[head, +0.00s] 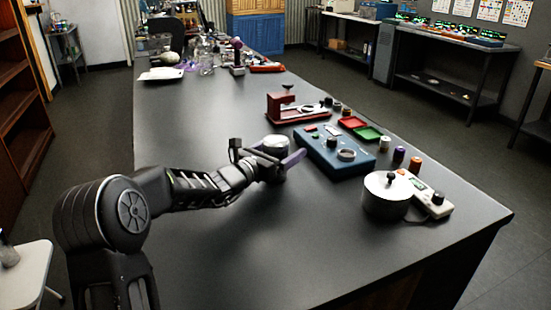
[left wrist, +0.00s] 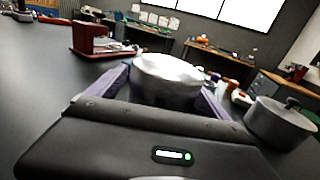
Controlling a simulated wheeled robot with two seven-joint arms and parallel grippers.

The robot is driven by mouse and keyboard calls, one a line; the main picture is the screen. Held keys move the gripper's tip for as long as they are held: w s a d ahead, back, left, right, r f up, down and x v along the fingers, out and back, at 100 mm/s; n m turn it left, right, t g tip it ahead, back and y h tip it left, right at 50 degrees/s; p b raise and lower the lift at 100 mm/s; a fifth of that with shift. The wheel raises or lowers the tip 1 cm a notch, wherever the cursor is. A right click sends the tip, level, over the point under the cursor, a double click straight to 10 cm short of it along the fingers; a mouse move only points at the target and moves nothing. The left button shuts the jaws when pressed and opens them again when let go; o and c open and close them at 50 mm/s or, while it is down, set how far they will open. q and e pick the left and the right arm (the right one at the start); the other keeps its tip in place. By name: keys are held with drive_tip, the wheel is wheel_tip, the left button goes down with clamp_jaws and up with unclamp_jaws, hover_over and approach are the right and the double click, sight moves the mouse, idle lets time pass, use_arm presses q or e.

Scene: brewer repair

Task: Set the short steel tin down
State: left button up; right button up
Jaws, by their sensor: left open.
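The short steel tin (head: 275,142) stands upright on the dark table, partly hidden in the head view behind my left gripper (head: 281,160). In the left wrist view the round silver tin (left wrist: 168,75) sits between the two purple fingers of my left gripper (left wrist: 165,90). The jaws are open around it, and I cannot tell if a finger touches it. My right gripper is in neither view.
A blue box (head: 335,158) with knobs stands right of the tin, and a red press (head: 290,106) behind it. A lidded steel pot (head: 386,195) and a white scale (head: 432,200) are at the right. The table front (head: 270,240) is clear.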

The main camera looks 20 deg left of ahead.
use_arm(q)
drive_tip(key=shift+c, duration=0.5)
drive_tip(key=c, duration=1.8)
drive_tip(key=shift+o, duration=0.2)
wheel_tip(320, 180, up, 10)
drive_tip(key=shift+r+p, duration=0.1)
drive_tip(key=shift+p, duration=0.3)
